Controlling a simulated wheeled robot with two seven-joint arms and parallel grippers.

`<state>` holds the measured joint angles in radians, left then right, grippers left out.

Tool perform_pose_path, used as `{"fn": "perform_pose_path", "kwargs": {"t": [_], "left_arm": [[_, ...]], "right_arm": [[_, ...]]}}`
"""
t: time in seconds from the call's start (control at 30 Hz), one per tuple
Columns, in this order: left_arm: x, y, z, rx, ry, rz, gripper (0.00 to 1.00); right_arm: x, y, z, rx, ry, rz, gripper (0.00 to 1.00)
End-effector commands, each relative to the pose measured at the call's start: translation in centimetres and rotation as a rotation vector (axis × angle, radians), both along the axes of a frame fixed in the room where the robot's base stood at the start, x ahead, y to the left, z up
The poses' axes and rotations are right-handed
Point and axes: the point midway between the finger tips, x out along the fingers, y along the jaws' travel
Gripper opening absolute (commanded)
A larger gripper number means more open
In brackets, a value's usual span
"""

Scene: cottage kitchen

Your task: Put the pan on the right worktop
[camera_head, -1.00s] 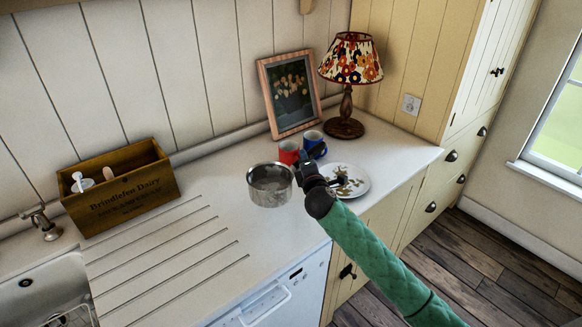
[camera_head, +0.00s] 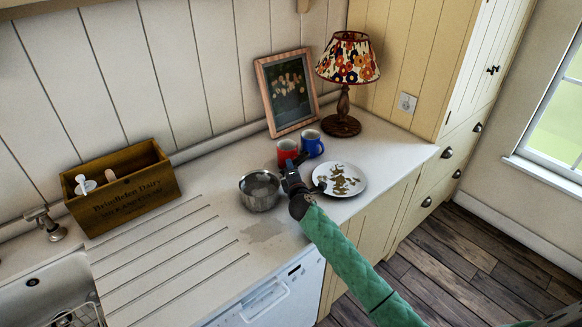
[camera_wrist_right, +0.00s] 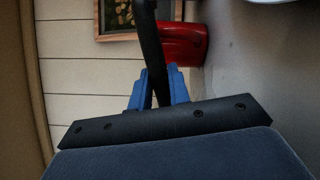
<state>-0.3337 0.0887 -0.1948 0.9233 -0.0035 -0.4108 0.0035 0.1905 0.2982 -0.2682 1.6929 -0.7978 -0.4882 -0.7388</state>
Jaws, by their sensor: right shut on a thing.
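The pan (camera_head: 260,191) is a small steel pan with a dark handle, at the middle of the head view above the pale right worktop (camera_head: 220,175). Its bowl looks about level. I cannot tell whether its base touches the worktop. My right gripper (camera_head: 291,174) is shut on the pan's handle, to the right of the bowl. In the right wrist view the blue fingertips (camera_wrist_right: 158,85) close on both sides of the dark handle (camera_wrist_right: 151,45). The bowl is out of that view. My left gripper is not in view.
A red mug (camera_head: 287,152), a blue mug (camera_head: 312,143) and a patterned plate (camera_head: 341,180) stand close to the pan. The sink (camera_head: 40,285) is at left.

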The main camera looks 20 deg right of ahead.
Motion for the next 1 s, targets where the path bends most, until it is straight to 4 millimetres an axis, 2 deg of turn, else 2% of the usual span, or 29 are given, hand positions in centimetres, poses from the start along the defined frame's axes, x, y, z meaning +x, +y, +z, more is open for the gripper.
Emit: {"fn": "perform_pose_path", "kwargs": {"t": [0.13,0.47,0.5,0.6,1.0], "left_arm": [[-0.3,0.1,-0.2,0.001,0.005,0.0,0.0],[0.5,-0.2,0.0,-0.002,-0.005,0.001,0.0],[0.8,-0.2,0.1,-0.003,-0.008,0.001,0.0],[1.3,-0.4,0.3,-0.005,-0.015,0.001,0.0],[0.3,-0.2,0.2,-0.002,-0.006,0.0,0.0]], "right_arm": [[0.0,-0.1,0.1,0.001,-0.003,0.0,0.0],[0.0,0.0,-0.2,0.001,-0.002,0.0,0.0],[0.0,-0.1,-0.4,0.0,0.0,-0.001,0.2],[0.0,-0.1,-0.3,0.0,0.0,-0.001,0.4],[-0.1,0.0,-0.1,-0.001,0.0,-0.001,0.4]]}}
